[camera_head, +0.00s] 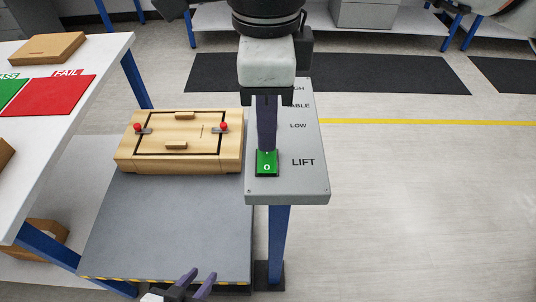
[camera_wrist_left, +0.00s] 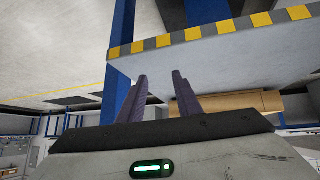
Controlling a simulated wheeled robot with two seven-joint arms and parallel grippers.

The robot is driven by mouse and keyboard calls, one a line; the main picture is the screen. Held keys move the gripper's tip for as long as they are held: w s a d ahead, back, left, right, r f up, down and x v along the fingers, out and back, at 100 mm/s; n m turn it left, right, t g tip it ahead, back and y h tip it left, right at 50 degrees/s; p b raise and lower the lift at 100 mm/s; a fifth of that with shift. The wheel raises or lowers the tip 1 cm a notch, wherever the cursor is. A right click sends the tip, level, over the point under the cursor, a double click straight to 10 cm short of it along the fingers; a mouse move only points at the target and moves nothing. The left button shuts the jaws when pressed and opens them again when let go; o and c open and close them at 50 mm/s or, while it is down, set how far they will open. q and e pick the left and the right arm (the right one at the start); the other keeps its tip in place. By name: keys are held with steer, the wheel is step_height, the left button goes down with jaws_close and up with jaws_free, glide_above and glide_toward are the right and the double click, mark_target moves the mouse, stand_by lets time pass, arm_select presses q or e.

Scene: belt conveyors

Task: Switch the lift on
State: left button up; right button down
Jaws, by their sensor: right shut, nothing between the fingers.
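The grey control panel (camera_head: 288,187) carries the words LIFT, LOW, ABLE and GH; the last two are partly hidden by my right arm. A green switch (camera_head: 267,168) marked 0 sits left of the word LIFT. My right gripper (camera_head: 266,150) points straight down at the switch with its fingers together, empty. Its tips overlap the switch's upper part; I cannot tell whether they touch it. The lift platform (camera_head: 165,225) is grey with a striped edge, which also shows in the left wrist view (camera_wrist_left: 215,32). My left gripper (camera_head: 200,278) is open and empty by the platform's front edge.
A wooden box (camera_head: 180,160) with two red knobs rests on the back of the platform. A white table (camera_head: 85,110) with green and red mats stands at the left. A blue post (camera_head: 277,235) supports the panel. The floor at the right is clear.

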steer(key=shift+f+b, duration=0.7)
steer(key=shift+f, duration=0.05)
stand_by(0.5)
steer(key=shift+r, duration=0.2)
steer(key=shift+r+p, duration=0.8)
steer(key=shift+r, duration=0.15)
step_height(320, 180, up, 5)
steer(key=p, duration=0.3)
steer(key=shift+f, duration=0.1)
